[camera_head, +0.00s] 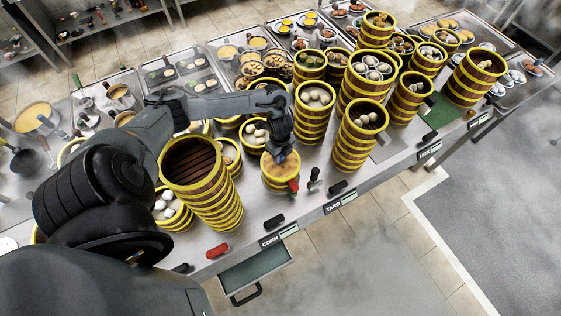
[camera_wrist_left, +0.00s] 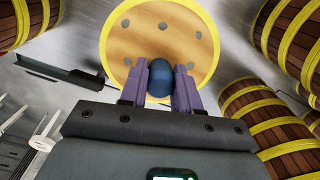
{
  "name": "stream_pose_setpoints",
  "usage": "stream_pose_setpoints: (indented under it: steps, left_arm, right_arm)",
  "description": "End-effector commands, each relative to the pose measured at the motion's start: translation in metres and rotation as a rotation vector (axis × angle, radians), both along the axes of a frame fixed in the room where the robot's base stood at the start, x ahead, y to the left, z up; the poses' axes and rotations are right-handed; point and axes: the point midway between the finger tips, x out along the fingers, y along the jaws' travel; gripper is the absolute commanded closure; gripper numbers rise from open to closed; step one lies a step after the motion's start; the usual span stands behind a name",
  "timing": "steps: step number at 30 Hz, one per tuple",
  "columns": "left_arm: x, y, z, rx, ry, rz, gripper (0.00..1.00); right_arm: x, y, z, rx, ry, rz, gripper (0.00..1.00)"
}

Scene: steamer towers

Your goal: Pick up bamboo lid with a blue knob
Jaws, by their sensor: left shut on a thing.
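The bamboo lid (camera_head: 282,165) has a pale wooden top and a yellow rim. It shows near the middle of the head view, below my left gripper (camera_head: 281,147). In the left wrist view the lid (camera_wrist_left: 125,50) fills the upper middle, with its round blue knob (camera_wrist_left: 158,70) between the two purple fingers of my left gripper (camera_wrist_left: 160,82). The gripper is shut on the knob. The knob is hidden behind the gripper in the head view. I cannot tell whether the lid touches what is under it. My right gripper is not in view.
A tall steamer tower (camera_head: 203,190) stands left of the lid, and another tower (camera_head: 313,108) stands close behind on the right. More towers crowd the counter's right side. A red-handled object (camera_head: 217,251) lies near the counter's front edge. The floor in front is clear.

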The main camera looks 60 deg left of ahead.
Motion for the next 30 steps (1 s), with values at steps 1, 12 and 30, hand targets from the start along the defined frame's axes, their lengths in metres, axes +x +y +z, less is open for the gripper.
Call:
stream_pose_setpoints:
  steps: [1,12,30]
  left_arm:
    - [0.0,0.0,0.0,0.0,-0.001,0.0,1.0]
    - [0.001,0.0,0.008,0.0,-0.002,-0.001,1.0]
    - [0.035,-0.051,0.081,-0.002,-0.005,-0.002,1.0]
  right_arm:
    - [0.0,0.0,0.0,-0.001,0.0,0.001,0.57]
    - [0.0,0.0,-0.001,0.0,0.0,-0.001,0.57]
    - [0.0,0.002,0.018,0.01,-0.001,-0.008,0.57]
